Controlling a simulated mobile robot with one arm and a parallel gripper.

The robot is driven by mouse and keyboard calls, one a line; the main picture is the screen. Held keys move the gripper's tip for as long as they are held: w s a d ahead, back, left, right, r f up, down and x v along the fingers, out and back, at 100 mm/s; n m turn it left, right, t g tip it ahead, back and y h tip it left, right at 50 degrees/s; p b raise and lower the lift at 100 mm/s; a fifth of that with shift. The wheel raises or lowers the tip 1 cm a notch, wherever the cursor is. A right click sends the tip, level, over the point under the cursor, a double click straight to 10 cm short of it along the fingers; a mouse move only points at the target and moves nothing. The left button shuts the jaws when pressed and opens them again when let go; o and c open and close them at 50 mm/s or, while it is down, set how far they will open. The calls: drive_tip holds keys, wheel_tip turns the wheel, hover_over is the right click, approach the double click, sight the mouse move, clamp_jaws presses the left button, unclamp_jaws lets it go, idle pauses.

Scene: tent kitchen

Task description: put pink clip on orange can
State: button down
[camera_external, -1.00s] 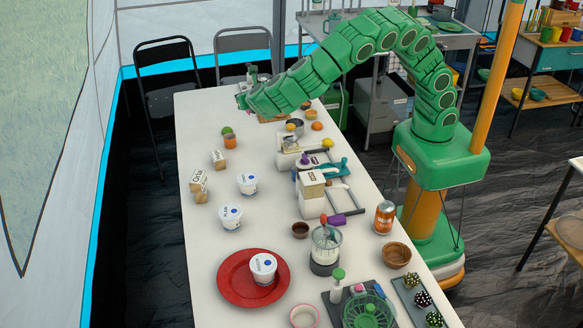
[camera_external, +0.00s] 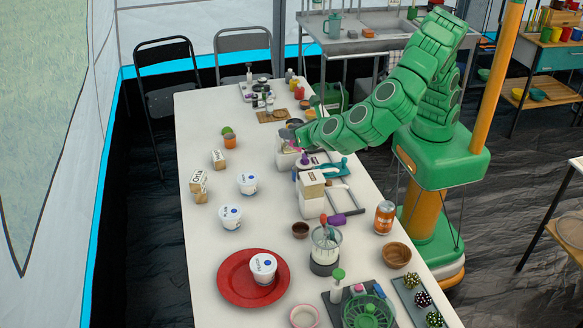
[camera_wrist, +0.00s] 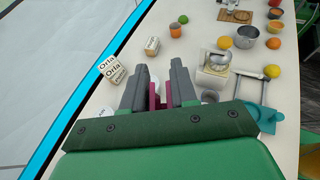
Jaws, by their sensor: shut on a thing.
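The orange can (camera_external: 385,217) stands upright near the table's right edge in the external view. I do not make it out in the wrist view. My gripper (camera_wrist: 157,84) is shut on the pink clip (camera_wrist: 153,97), which shows as a dark pink piece between the grey fingers. In the external view my gripper (camera_external: 298,140) is above the middle-back of the table, left of and farther back than the can. The clip is tiny and partly hidden there.
A white machine (camera_external: 311,195), a teal tool (camera_external: 335,168) and a glass blender jar (camera_external: 326,243) stand between the gripper and the near side. A wooden bowl (camera_external: 397,256) is just in front of the can. The table's left middle has free room around white tubs.

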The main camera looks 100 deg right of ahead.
drive_tip(key=s+a+n+t+y, duration=0.1)
drive_tip(key=s+a+t+y, duration=0.1)
drive_tip(key=s+a, duration=0.8)
drive_tip(key=s+a+n+t+y, duration=0.1)
drive_tip(key=s+a+n+t, duration=0.1)
drive_tip(key=s+a, duration=0.8)
drive_tip(key=shift+s+d+f, duration=0.3)
drive_tip(key=shift+d+f, duration=0.15)
drive_tip(key=shift+f, duration=1.65)
drive_tip(key=shift+s+d+f, duration=0.3)
drive_tip(key=shift+d+f, duration=0.1)
drive_tip(key=shift+f, duration=1.75)
drive_tip(key=shift+s+d+f, duration=0.3)
drive_tip(key=shift+d+f, duration=0.15)
drive_tip(key=shift+f, duration=1.65)
drive_tip(key=shift+f, duration=0.15)
drive_tip(key=c, duration=0.9)
unclamp_jaws()
drive_tip(key=v, duration=1.2)
drive_tip(key=shift+s, duration=0.1)
drive_tip(key=shift+o, duration=0.3)
